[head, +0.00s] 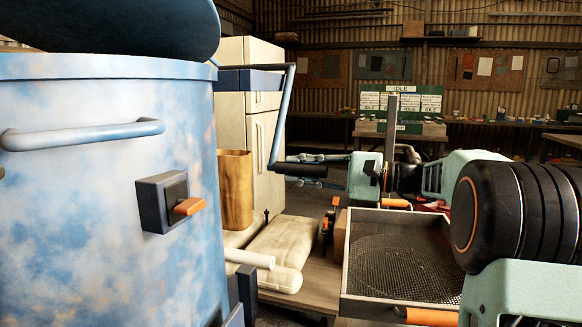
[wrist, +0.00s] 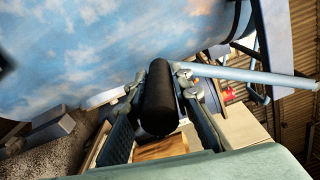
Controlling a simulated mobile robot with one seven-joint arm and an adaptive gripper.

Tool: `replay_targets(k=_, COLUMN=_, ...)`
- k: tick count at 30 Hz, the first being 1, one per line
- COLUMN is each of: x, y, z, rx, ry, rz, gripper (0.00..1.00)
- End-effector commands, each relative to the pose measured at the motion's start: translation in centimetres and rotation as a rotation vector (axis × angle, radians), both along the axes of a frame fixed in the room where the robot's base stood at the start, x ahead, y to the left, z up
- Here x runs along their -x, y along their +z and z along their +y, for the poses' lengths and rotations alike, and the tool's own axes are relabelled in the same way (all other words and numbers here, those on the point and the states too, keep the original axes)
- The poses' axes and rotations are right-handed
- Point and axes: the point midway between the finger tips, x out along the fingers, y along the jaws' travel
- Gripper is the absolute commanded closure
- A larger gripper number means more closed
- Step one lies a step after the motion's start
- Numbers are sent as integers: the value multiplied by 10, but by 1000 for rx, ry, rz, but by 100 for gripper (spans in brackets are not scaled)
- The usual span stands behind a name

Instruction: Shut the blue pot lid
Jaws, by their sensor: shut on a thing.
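The blue pot (head: 90,220) fills the left of the head view, its paint mottled blue and white. Its dark blue lid (head: 110,25) is above the rim at the top left, partly cut off by the frame, with a gap showing at the left. A blue-grey lever (head: 281,115) at the pot's right bends down to a black grip (head: 301,170). My gripper (head: 298,168) is shut on this grip. In the wrist view, the black grip (wrist: 158,100) lies between the two fingers, with the pot's wall (wrist: 100,40) close beyond.
An orange-tipped latch box (head: 163,202) and a bar handle (head: 85,133) project from the pot. A mesh-bottomed tray (head: 400,268) lies below my arm. Pale sacks (head: 285,245) rest beside the pot. A tall cream cabinet (head: 262,130) stands behind the lever.

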Motion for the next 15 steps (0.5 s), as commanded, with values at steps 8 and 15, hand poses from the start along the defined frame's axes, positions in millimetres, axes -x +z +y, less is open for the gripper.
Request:
replay_targets(k=8, x=-49, y=-29, z=-22, rx=83, ry=-1, rz=-186, gripper=100)
replay_targets(k=15, x=-76, y=-37, z=-33, rx=127, ry=-3, rz=-292, gripper=100)
